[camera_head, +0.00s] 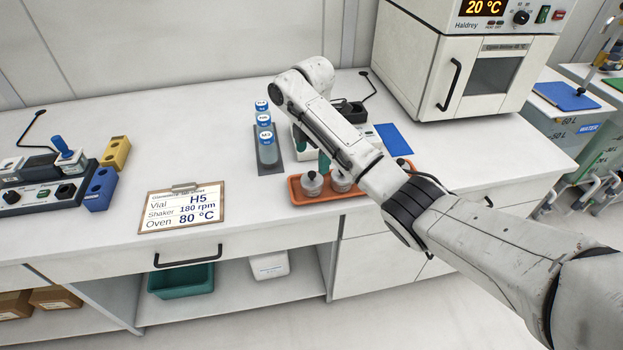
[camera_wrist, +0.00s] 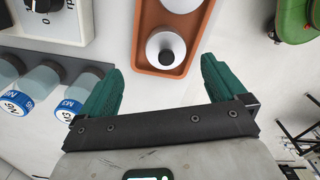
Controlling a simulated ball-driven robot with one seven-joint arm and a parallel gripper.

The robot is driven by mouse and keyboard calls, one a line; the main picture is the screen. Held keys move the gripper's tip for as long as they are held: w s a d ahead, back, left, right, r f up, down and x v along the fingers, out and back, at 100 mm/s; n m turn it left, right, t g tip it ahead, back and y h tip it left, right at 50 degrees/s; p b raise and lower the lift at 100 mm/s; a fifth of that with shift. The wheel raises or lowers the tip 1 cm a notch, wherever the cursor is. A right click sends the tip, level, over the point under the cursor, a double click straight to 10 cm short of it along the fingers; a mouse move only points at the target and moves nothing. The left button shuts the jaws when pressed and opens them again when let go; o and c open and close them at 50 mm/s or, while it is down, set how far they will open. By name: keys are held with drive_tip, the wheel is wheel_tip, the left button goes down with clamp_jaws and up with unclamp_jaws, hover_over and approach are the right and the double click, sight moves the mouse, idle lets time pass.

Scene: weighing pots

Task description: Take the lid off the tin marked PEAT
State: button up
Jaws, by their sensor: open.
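No tin marked PEAT can be made out; no such marking is legible in either view. Silvery lidded pots (camera_head: 312,183) stand in an orange tray (camera_head: 328,199) near the bench's front edge. In the wrist view, one round pale pot with a dark knob (camera_wrist: 166,54) sits in the tray (camera_wrist: 146,25), just beyond my fingertips. Part of a second pot (camera_wrist: 180,3) shows at the top edge. My gripper (camera_wrist: 158,75) is open and empty, its green fingers to either side of the near pot's line. In the head view my arm partly hides the tray.
Vials with blue caps (camera_head: 265,135) stand in a dark rack left of my gripper. A clipboard (camera_head: 182,208) lies on the bench. A white oven (camera_head: 465,60) stands at the back right, a blue pad (camera_head: 393,138) in front.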

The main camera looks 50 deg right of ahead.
sight(312, 173)
drive_tip(key=f, duration=0.3)
drive_tip(key=f+p, duration=0.1)
drive_tip(key=f, duration=0.1)
drive_tip(key=shift+s+a+f, duration=0.15)
drive_tip(key=shift+s+a, duration=0.2)
drive_tip(key=shift+a, duration=0.05)
drive_tip(key=shift+f, duration=0.55)
drive_tip(key=shift+c, duration=0.4)
drive_tip(key=c, duration=0.9)
